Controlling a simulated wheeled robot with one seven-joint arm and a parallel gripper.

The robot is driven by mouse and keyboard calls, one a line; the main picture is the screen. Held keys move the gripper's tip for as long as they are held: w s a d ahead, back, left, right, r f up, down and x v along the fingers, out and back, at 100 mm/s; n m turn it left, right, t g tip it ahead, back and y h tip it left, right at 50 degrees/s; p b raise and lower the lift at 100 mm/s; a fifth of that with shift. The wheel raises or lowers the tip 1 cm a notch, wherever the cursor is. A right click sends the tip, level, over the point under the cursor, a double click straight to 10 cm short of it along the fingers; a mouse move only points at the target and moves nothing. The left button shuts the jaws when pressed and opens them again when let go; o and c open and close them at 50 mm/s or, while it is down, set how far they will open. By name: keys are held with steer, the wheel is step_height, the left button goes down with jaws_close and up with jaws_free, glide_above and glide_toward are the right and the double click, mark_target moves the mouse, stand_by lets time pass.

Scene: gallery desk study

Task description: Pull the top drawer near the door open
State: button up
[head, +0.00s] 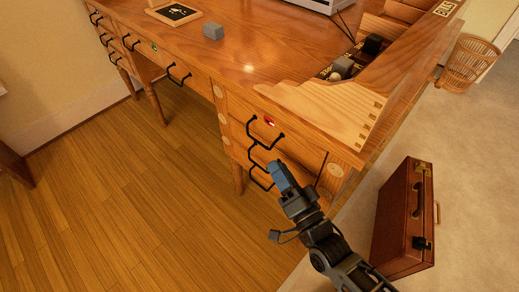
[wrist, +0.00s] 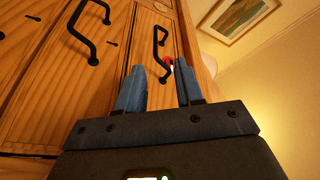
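The wooden desk's right-hand pedestal has a top drawer (head: 244,115) with a black bar handle (head: 264,134) and a small red-and-white sticker (head: 269,121). The drawer looks shut. My gripper (head: 278,167), with blue fingers, is in front of the pedestal, just below and right of that handle in the head view. In the wrist view my gripper (wrist: 160,68) is open and empty. The top handle (wrist: 159,45) shows ahead in the gap between the fingers, apparently not touched. The red sticker (wrist: 169,60) is partly hidden by the right finger.
A lower drawer handle (wrist: 90,30) is left of the fingers in the wrist view. A brown briefcase (head: 408,215) stands on the pale floor at right. A wicker basket (head: 467,63) is behind it. The wood floor (head: 130,215) at left is clear.

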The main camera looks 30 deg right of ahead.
mark_target(258, 141)
steer(key=shift+m, duration=0.5)
steer(key=shift+w+a+r+b, duration=0.1)
steer(key=shift+w+r+b, duration=0.05)
steer(key=shift+w, duration=1.6)
steer(key=shift+w+a+r+b, duration=0.1)
steer(key=shift+w+r+b, duration=0.05)
steer(key=shift+w, duration=1.6)
steer(key=shift+w+r+b, duration=0.15)
steer(key=shift+w, duration=1.6)
steer(key=shift+c, duration=0.2)
jaws_close()
